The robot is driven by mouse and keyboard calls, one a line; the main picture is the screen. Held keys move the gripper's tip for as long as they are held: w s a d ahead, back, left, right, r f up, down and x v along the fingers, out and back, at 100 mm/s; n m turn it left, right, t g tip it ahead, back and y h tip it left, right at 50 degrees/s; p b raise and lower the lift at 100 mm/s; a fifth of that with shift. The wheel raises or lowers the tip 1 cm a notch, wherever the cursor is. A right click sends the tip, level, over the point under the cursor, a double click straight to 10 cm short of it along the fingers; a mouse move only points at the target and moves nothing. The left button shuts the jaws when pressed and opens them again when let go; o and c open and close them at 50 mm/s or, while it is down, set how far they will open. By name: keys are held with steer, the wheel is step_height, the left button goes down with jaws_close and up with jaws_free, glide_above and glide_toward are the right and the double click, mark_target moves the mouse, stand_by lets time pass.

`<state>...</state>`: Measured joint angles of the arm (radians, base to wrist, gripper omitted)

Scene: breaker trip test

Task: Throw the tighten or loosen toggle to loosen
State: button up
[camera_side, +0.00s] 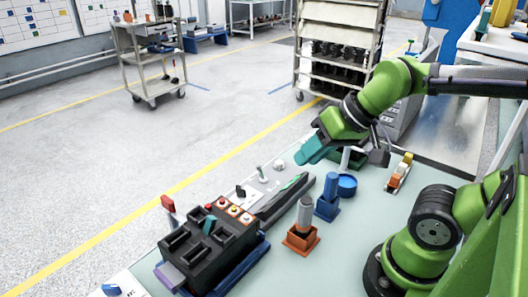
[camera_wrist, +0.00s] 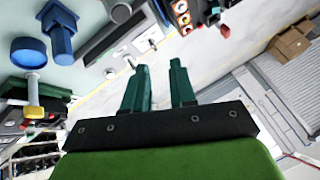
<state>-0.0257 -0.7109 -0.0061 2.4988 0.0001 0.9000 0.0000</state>
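A small metal toggle lever (camera_side: 260,171) stands on the pale panel strip along the far edge of the bench in the side view. A black knob (camera_side: 240,191) and a pale round knob (camera_side: 279,165) sit on either side of it. I cannot read any tighten or loosen marking. My gripper (camera_side: 308,152) is above the strip, to the right of the toggle and apart from it. In the wrist view the two teal fingers (camera_wrist: 159,64) are spread with nothing between them. Small fittings on the strip (camera_wrist: 150,43) show beyond the fingertips, too small to tell apart.
A black breaker block (camera_side: 190,250) with coloured buttons stands at the near left. A dark rail (camera_side: 283,198), an orange holder (camera_side: 301,239), a blue holder (camera_side: 328,207) and a blue round dish (camera_side: 347,185) stand close by. Bench surface (camera_side: 350,245) is clear nearer my base.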

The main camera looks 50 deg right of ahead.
steer(key=shift+o, duration=1.1)
steer(key=w+d+f+g, duration=0.1)
steer(key=w+g, duration=0.2)
steer(key=w, duration=0.5)
steer(key=shift+w+f, duration=0.35)
steer(key=shift+w, duration=0.05)
steer(key=g+h, duration=0.4)
steer(key=h, duration=0.1)
glide_toward(258, 166)
steer(key=x, duration=1)
steer(key=shift+f, duration=0.2)
jaws_close()
